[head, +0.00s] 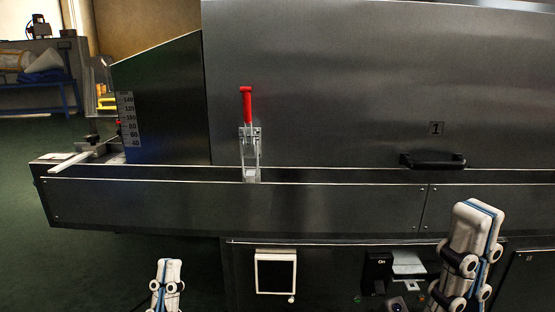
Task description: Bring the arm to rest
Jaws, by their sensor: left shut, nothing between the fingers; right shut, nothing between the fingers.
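My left gripper (168,264) shows at the bottom edge, left of the middle, with its fingers pointing up. It is shut and empty. My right gripper (478,213) stands higher and larger at the lower right, also pointing up. It is shut and empty, and in the picture it overlaps the front of the dryer's lower body. I cannot tell whether it touches the machine. Both arms behind the grippers are out of view.
The steel tunnel dryer (330,75) fills most of the view. A red-handled toggle clamp (247,107) stands upright on its ledge. A black handle (432,160) is at the right. A small screen (275,272) and switch (377,270) sit below. Green floor (60,260) is clear at left.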

